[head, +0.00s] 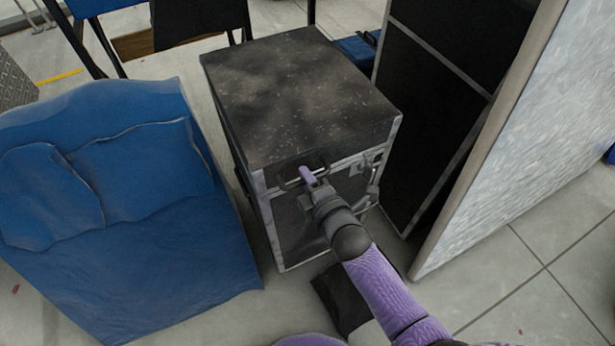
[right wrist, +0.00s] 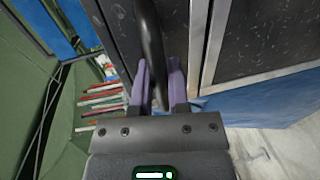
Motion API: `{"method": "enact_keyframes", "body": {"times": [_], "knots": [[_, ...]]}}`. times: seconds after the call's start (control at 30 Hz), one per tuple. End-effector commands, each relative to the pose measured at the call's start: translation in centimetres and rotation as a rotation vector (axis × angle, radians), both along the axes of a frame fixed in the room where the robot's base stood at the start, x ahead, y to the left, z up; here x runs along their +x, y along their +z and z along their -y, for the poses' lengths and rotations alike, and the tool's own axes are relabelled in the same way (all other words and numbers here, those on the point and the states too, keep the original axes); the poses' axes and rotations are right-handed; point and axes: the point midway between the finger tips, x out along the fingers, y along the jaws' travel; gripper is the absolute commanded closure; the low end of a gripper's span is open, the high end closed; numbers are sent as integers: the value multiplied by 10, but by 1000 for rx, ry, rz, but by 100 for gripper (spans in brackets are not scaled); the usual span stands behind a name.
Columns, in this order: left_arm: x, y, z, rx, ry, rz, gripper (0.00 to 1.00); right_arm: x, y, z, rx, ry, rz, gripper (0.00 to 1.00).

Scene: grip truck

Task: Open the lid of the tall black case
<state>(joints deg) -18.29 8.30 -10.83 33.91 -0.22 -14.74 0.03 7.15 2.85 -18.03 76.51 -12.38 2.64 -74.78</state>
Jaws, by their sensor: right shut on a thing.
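The tall black case (head: 298,90) stands upright in the middle of the head view, with metal-edged corners and a scuffed dark lid that lies flat and closed. A dark handle (head: 288,183) sits at the lid's near edge. My right gripper (head: 306,175) is at this handle, its purple fingers shut on it. In the right wrist view the dark handle bar (right wrist: 151,38) runs down to the purple fingers (right wrist: 159,78). A latch (head: 370,165) shows on the case's right side. My left gripper is not in view.
A blue padded piece (head: 170,240) lies left of the case. A black panel (head: 425,110) and a tall pale board (head: 510,130) stand close on the right. Tiled floor (head: 540,270) is clear at the lower right.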

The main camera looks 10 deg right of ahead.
Motion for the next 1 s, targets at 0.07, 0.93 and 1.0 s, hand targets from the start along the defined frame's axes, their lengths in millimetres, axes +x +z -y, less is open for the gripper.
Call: {"method": "enact_keyframes", "body": {"times": [0.07,0.93,1.0], "knots": [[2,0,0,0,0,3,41,0,0,0,0,0,-1,100],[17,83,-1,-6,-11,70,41,12,77,-3,-41,0,-111,100],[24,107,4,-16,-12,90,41,17,99,-4,-57,0,-151,100]]}}
